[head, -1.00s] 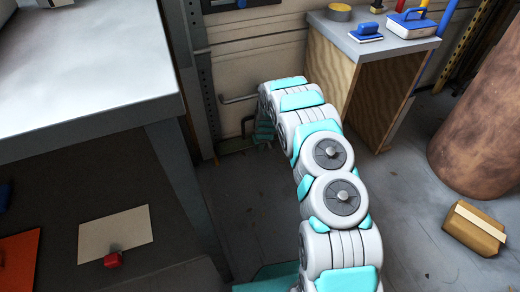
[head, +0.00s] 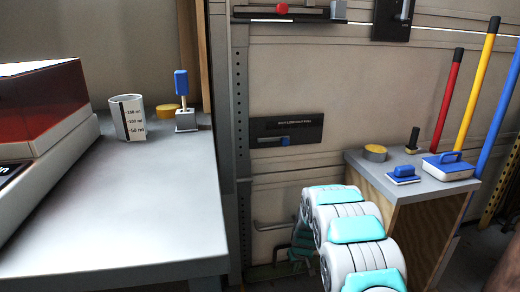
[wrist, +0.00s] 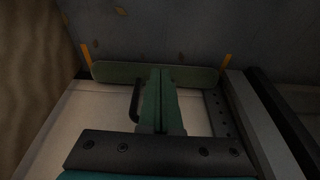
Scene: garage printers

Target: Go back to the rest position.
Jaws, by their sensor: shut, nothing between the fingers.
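My white and turquoise arm reaches forward at the lower middle of the head view. My gripper (wrist: 160,100) shows in the wrist view as two green fingers lying together, shut, with nothing seen between them. In the head view its green parts (head: 302,240) are partly hidden behind my arm, in front of the lower wall. It appears clear of both the workbench (head: 170,220) on the left and the wooden stand (head: 415,235) on the right.
The workbench holds a measuring cup (head: 128,117), a blue-handled tool (head: 182,95) and a printer-like machine (head: 45,125). The stand carries a blue-and-white box (head: 448,168) and a yellow roll (head: 375,153). A pipe handle (head: 275,226) is on the wall close to my gripper.

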